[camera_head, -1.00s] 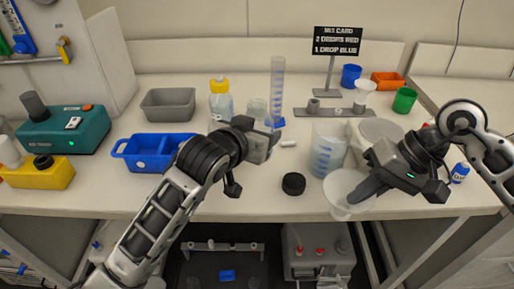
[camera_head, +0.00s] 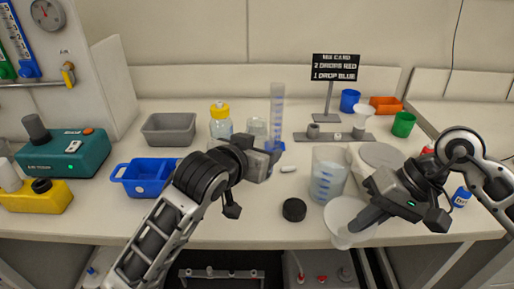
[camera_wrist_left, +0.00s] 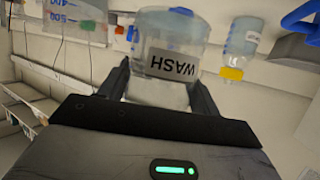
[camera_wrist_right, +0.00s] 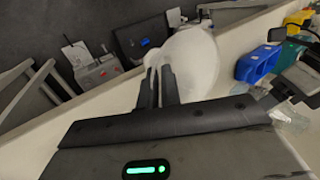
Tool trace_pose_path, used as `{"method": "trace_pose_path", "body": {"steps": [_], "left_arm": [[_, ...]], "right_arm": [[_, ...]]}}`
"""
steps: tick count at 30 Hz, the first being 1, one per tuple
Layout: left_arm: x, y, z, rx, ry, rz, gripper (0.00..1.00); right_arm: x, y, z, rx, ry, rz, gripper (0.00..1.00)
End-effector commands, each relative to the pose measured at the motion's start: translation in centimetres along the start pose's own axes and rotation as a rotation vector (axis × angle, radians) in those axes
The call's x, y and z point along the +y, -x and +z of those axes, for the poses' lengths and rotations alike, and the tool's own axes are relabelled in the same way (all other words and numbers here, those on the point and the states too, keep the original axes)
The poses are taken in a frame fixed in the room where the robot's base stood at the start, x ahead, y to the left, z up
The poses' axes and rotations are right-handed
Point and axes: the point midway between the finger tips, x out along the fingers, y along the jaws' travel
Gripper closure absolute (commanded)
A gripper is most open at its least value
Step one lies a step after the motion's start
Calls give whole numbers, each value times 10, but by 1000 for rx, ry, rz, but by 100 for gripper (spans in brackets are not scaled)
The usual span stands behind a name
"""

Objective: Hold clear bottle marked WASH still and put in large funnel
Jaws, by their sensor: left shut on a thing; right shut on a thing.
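The clear bottle marked WASH (camera_wrist_left: 175,62) is between the fingers of my left gripper (camera_wrist_left: 158,92), which is shut on it. Its label reads upside down in the left wrist view. In the head view the bottle (camera_head: 257,127) shows partly behind my left gripper (camera_head: 264,158), which hides its lower part. The large white funnel (camera_head: 346,214) is held by my right gripper (camera_head: 364,212) over the bench's front edge. In the right wrist view the funnel (camera_wrist_right: 190,62) is at the tips of the shut fingers (camera_wrist_right: 158,82). The bottle and funnel are well apart.
A black cap (camera_head: 294,209) and a graduated beaker (camera_head: 327,175) stand between the grippers. A tall cylinder (camera_head: 277,108) and a yellow-capped bottle (camera_head: 220,122) stand near the WASH bottle. A blue tray (camera_head: 130,178) is to the left. A small funnel stand (camera_head: 345,138) is behind.

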Motion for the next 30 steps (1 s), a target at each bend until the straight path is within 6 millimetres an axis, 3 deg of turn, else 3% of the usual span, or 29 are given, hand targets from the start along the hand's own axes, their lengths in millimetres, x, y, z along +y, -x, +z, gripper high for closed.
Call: {"method": "trace_pose_path", "body": {"steps": [30], "left_arm": [[0,-12,28,3,-1,0,67]], "right_arm": [[7,-12,0,0,0,0,100]]}}
